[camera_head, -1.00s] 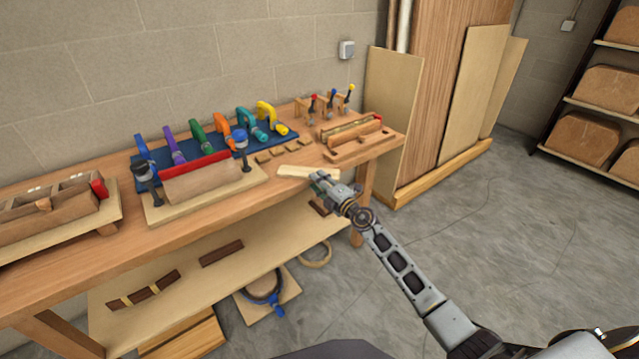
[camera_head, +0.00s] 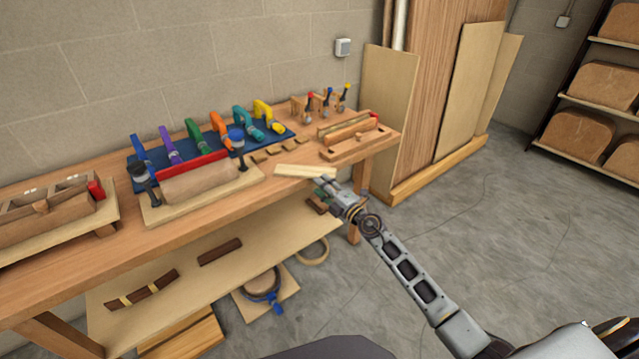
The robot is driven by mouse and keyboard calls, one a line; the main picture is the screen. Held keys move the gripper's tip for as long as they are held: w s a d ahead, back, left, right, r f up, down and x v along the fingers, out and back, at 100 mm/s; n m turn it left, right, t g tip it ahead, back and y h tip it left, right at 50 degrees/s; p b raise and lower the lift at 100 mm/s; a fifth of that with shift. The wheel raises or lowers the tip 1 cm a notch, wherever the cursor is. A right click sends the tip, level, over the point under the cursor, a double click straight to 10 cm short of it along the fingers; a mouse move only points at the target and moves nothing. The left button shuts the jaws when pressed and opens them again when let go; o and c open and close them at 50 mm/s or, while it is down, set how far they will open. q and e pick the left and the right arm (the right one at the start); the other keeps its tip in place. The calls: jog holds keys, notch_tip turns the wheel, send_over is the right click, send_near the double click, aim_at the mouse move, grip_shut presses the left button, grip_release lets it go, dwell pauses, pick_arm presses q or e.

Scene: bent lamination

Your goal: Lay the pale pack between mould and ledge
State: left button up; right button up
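The pale pack (camera_head: 303,170) is a flat light strip lying near the bench's front edge, right of centre. My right gripper (camera_head: 325,182) is at the pack's right end, with its fingers overlapping that end in the picture. Whether it grips the pack cannot be told. A brown wooden block with a red strip along its top, seemingly the mould (camera_head: 197,183), stands on a pale board left of the pack. A dark upright clamp is at each end of it. I cannot make out the ledge or any gap clearly. My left gripper is out of view.
Coloured clamps stand on a blue mat (camera_head: 140,180) behind the block. Small wooden pieces (camera_head: 275,150) lie behind the pack. A wooden fixture (camera_head: 352,137) is at the bench's right end, another (camera_head: 50,215) at the left.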

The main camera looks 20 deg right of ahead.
jog(key=v, duration=0.8)
dwell(0.6)
